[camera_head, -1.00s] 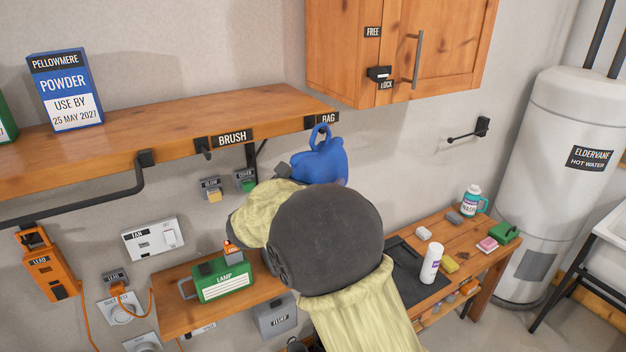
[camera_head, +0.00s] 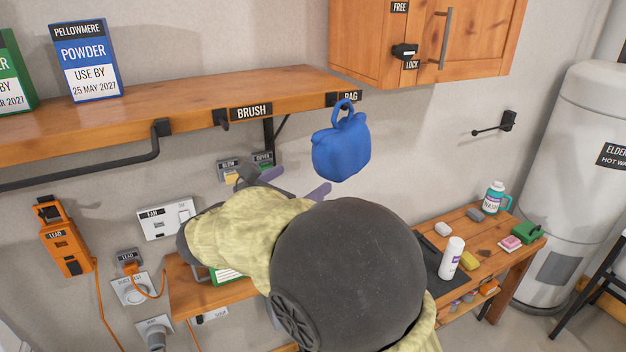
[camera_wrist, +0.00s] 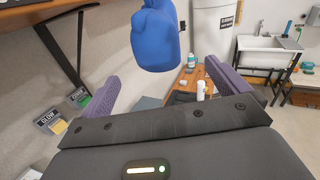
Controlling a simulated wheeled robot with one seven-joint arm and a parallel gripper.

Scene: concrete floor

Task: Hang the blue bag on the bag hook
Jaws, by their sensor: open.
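The blue bag (camera_head: 341,150) hangs by its handle under the front edge of the wooden shelf, at the black BAG label (camera_head: 345,98). The hook itself is mostly hidden behind the handle. The bag also shows in the wrist view (camera_wrist: 155,40), beyond my fingers and clear of them. My gripper (camera_head: 287,189) is below and left of the bag, partly hidden by my arm. In the wrist view, its two purple fingers (camera_wrist: 165,95) are wide apart with nothing between them.
The BRUSH hook (camera_head: 220,118) on the shelf is empty. A wooden cabinet (camera_head: 430,45) is above right of the bag. A low bench (camera_head: 490,235) with bottles and small blocks stands at lower right. Wall switches (camera_head: 229,172) are close behind my gripper.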

